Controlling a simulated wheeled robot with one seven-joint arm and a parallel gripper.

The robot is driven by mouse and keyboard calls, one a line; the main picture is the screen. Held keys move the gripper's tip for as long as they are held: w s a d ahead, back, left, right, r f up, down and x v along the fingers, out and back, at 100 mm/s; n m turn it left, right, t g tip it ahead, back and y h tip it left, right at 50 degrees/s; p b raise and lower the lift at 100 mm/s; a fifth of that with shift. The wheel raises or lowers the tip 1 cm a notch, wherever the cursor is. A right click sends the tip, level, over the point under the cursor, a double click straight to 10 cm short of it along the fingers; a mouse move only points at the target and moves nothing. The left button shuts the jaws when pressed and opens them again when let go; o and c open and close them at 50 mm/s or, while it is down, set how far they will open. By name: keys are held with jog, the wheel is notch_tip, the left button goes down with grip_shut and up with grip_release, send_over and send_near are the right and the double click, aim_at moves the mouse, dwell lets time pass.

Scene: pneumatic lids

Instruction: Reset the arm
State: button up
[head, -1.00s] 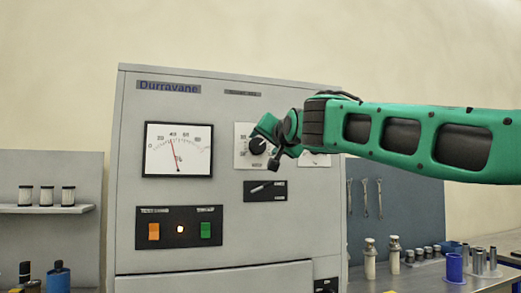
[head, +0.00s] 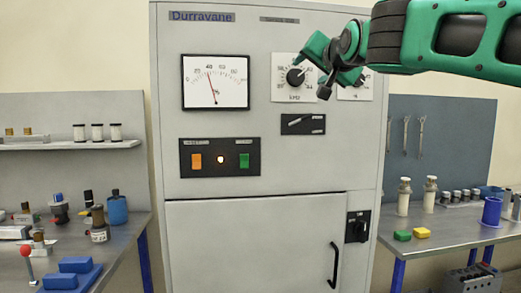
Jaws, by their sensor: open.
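My green arm reaches in from the upper right in the head view. My gripper (head: 328,68) is open and empty, in front of the grey Durravane cabinet (head: 262,235), beside the black kHz knob (head: 295,77). I cannot tell whether a finger touches the panel. A second dial (head: 352,92) is partly hidden behind the gripper.
A cabinet door with a black handle (head: 334,265) and a rotary switch (head: 357,226) is below. A left bench (head: 118,240) holds bottles and blue blocks.

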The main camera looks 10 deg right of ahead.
jog(key=s+d+f+g+h, duration=0.1)
jog(key=s+d+f+g, duration=0.3)
jog(key=f, duration=0.6)
jog(key=s+d+f+g+h, duration=0.1)
jog(key=s+d+f+g, duration=0.15)
jog(key=d+f, duration=0.6)
jog(key=s+d+f+g+h, duration=0.1)
jog(key=s+d+f+g, duration=0.2)
jog(key=f, duration=0.9)
jog(key=s+f+g+y, duration=0.1)
jog(key=s+f+g, duration=0.3)
jog(key=s+f, duration=0.8)
jog(key=s+d+f+g+y, duration=0.1)
jog(key=s+f+g, duration=0.3)
jog(key=s+f, duration=0.8)
jog(key=s+y, duration=0.1)
jog(key=s, duration=0.5)
jog(key=shift+s+d+f+n+g, duration=0.15)
jog(key=shift+s+d+n+g, duration=0.1)
jog(key=shift+n+g, duration=0.1)
jog(key=shift+w+f, duration=0.25)
jog(key=shift+w, duration=0.4)
